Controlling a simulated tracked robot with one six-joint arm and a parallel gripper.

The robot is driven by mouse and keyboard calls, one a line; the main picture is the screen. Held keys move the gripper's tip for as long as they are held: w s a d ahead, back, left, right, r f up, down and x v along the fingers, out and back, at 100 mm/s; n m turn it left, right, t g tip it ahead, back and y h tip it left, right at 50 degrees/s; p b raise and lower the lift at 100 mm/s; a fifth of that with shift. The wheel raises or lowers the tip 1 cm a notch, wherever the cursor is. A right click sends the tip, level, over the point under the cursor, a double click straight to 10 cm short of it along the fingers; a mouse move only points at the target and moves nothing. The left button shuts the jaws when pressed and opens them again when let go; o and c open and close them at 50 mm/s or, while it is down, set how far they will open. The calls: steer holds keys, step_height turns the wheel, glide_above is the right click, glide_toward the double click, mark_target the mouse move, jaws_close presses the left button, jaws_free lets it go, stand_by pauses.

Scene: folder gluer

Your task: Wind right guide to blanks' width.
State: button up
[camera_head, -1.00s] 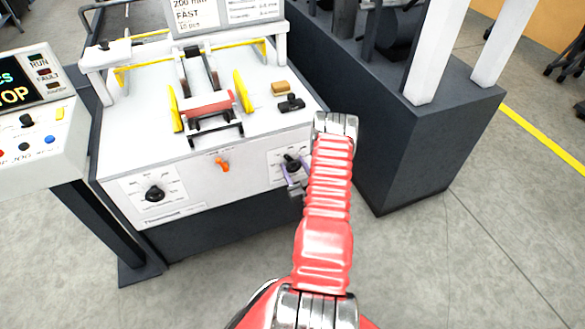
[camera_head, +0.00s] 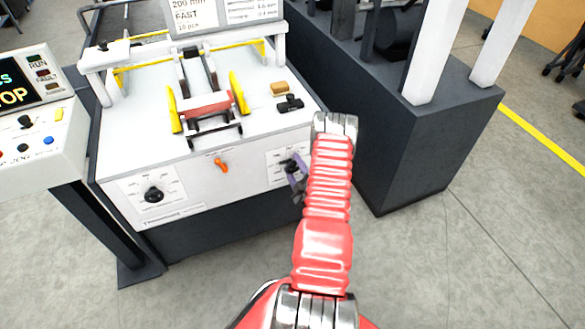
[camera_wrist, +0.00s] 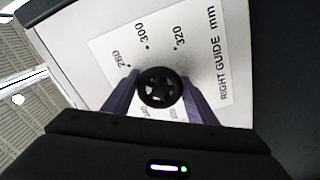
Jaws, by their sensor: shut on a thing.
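The right guide knob (camera_wrist: 160,88) is black and round, on a white plate marked "RIGHT GUIDE mm" (camera_wrist: 212,62) with numbers such as 260, 300 and 320. My gripper (camera_wrist: 160,80) has its purple fingers shut on this knob from both sides. In the head view my gripper (camera_head: 296,172) is tilted at the front panel, partly hidden by my red arm. The yellow right guide (camera_head: 239,92) stands close to the right side of the red blanks (camera_head: 208,106). The yellow left guide (camera_head: 174,110) stands on their left. The knob's exact setting is unclear.
A left knob (camera_head: 153,195) and an orange lever (camera_head: 221,165) are on the same front panel. A sign (camera_head: 194,14) reads 200 mm, FAST. A control console (camera_head: 35,130) stands at left, a dark machine base (camera_head: 425,140) at right.

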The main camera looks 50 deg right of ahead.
steer(key=n, duration=0.5)
steer(key=shift+a+f+n, duration=0.25)
steer(key=shift+a+n, duration=0.05)
steer(key=shift+a, duration=0.05)
steer(key=shift+n, duration=2.3)
steer(key=shift+d, duration=0.15)
steer(key=o, duration=1.1)
steer(key=shift+d+r, duration=0.1)
steer(key=shift+r, duration=0.1)
steer(key=shift+c, duration=0.2)
